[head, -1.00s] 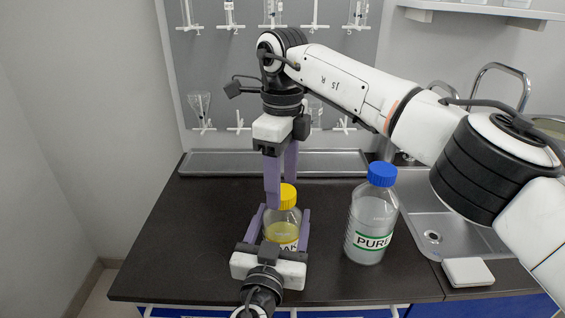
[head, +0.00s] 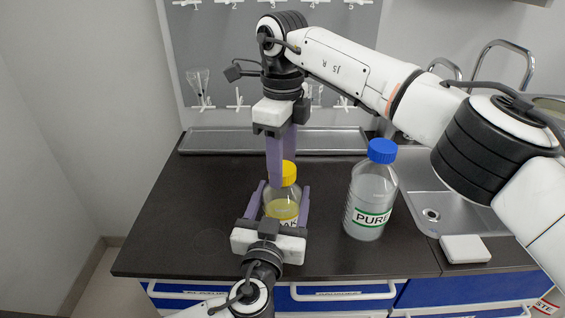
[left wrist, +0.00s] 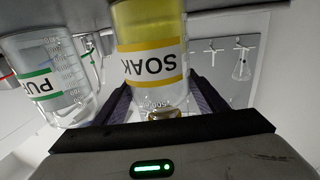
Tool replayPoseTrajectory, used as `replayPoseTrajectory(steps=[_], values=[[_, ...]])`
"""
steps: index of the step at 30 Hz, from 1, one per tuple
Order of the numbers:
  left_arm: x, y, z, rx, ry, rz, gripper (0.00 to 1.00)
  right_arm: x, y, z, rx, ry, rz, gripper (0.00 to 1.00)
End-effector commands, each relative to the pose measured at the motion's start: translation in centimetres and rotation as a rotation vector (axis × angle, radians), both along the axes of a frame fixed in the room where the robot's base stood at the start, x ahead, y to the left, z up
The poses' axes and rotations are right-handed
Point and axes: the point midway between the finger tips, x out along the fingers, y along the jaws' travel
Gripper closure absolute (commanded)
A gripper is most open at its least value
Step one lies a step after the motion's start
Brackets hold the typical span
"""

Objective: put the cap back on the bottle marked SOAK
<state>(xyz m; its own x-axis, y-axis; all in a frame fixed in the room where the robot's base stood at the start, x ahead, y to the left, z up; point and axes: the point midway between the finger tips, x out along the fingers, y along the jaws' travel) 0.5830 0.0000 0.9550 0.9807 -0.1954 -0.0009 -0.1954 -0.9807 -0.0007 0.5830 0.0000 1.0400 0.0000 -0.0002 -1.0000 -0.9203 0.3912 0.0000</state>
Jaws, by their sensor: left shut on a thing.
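The SOAK bottle (head: 281,208), clear with yellowish liquid, stands on the dark counter. It shows upside down in the left wrist view (left wrist: 150,65). My left gripper (head: 283,188) is shut on its body, one finger on each side. The yellow cap (head: 290,174) is at the top of the bottle; I cannot tell whether it is threaded on or only resting there. My right gripper (head: 283,175) points down from above, its fingers on either side of the cap. The near finger hides part of the cap, so I cannot tell whether they press on it.
The PURE bottle (head: 371,200) with a blue cap stands to the right, close to the sink (head: 431,195). A long metal tray (head: 230,141) lies at the back. A white block (head: 465,249) lies at the front right. The counter's left side (head: 190,215) is clear.

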Motion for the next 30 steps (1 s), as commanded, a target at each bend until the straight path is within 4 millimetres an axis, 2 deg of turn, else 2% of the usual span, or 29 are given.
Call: replayPoseTrajectory(steps=[1, 4, 14, 24, 30], values=[[0.0, 0.0, 0.0, 0.0, 0.001, 0.0, 0.97, 0.0, 0.0, 0.0, 0.0, -0.001, 0.0, 0.52], [0.0, 0.0, 0.0, 0.0, 0.001, 0.0, 0.97, 0.0, 0.0, 0.0, 0.0, 0.0, 0.001, 0.37], [0.0, 0.0, 0.0, 0.0, 0.001, 0.0, 0.97, 0.0, 0.0, 0.4, 0.001, -0.001, 0.001, 0.37], [0.0, 0.0, 0.0, 0.0, 0.001, 0.0, 0.97, 0.0, 0.1, 5.6, 0.0, -0.003, 0.0, 0.37], [0.0, 0.0, 0.0, 0.0, 0.001, 0.0, 0.97, 0.0, 0.0, 7.4, 0.0, -0.001, -0.001, 0.37]])
